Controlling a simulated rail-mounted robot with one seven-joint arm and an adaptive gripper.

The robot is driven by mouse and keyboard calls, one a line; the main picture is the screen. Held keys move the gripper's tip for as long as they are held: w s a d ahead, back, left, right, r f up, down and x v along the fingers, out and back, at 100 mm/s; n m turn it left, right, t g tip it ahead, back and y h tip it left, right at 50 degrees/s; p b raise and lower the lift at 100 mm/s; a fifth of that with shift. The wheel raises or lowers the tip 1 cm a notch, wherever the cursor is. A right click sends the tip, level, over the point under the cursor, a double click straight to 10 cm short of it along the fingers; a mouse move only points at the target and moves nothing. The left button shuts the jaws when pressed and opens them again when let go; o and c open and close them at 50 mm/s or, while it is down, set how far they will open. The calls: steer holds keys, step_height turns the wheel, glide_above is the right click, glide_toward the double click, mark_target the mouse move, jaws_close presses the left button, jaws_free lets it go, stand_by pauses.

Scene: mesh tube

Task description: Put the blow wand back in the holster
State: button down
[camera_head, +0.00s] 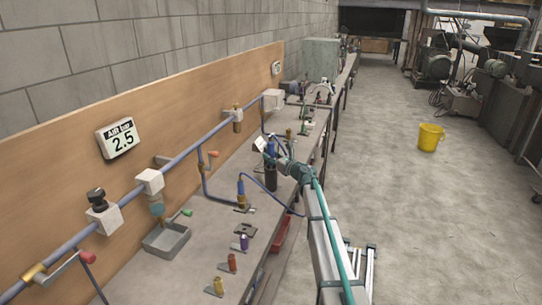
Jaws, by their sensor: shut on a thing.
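My gripper (272,158) reaches over the bench from the right, at the end of my arm. It is shut on a slim blue thing that looks like the blow wand (270,146). My gripper hides part of it. A dark upright cylinder (271,180), perhaps the holster, stands on the bench just below my gripper. I cannot tell whether the wand's lower end is inside it or only above it. A thin blue hose (287,208) loops along the bench's front edge near it.
A blue upright fitting (241,192) stands left of the dark cylinder. Several small coloured fittings (232,264) and a grey tray (167,240) are nearer. A blue pipe (128,196) runs along the wooden board. A yellow bucket (429,138) stands on the open floor at right.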

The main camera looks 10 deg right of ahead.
steer(key=shift+f, duration=0.1)
steer(key=c, duration=0.8)
jaws_free()
